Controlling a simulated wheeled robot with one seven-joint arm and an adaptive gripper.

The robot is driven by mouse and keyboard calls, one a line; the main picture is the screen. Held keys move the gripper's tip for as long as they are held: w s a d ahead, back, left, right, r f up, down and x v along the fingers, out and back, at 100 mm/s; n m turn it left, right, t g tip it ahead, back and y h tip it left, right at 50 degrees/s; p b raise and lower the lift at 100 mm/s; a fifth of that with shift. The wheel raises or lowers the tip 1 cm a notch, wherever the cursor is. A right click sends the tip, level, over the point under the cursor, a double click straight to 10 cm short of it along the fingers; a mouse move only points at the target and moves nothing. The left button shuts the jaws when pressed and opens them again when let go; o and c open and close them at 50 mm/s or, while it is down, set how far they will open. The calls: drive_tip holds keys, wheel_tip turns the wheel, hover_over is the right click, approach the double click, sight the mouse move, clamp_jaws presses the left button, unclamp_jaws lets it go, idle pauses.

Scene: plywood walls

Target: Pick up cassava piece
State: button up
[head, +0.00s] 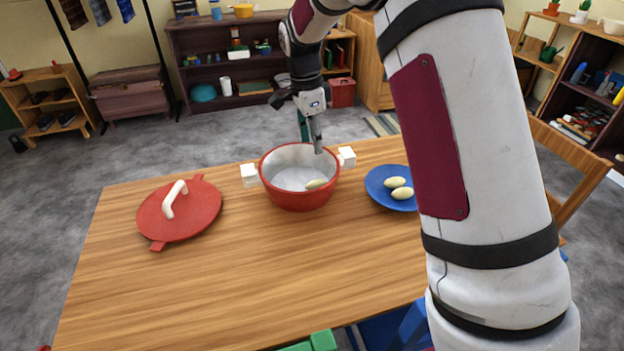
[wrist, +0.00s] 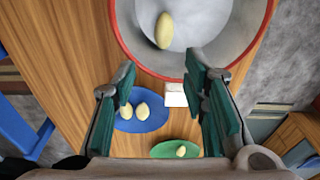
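A pale yellow cassava piece (head: 316,184) lies inside the red pot (head: 300,199), at its right side. In the wrist view this piece (wrist: 164,30) lies on the pot's pale inner floor, near the red rim (wrist: 133,52). Two more cassava pieces (head: 399,188) sit on a blue plate (head: 379,176) to the right. The wrist view also shows a single piece (wrist: 181,150) on a green plate (wrist: 165,152). My gripper (head: 312,146) points down above the back right of the pot. Its green-padded fingers (wrist: 163,72) are apart, with nothing held between them.
A red lid (head: 190,222) with a white handle lies on the wooden table (head: 240,265), left of the pot. White block handles (head: 347,157) stick out from the pot's sides. The table's front left is clear. A wooden chair (head: 575,160) stands at the right.

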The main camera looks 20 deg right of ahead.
wheel_tip(320, 180, down, 2)
drive_tip(key=w, duration=0.1)
hover_over(316, 181)
wheel_tip(316, 181, down, 8)
drive_tip(key=shift+a, duration=0.15)
drive_tip(key=shift+s+f, duration=0.15)
drive_tip(key=shift+f, duration=2.55)
drive_tip(key=shift+c, duration=0.6)
drive_tip(key=c, duration=0.8)
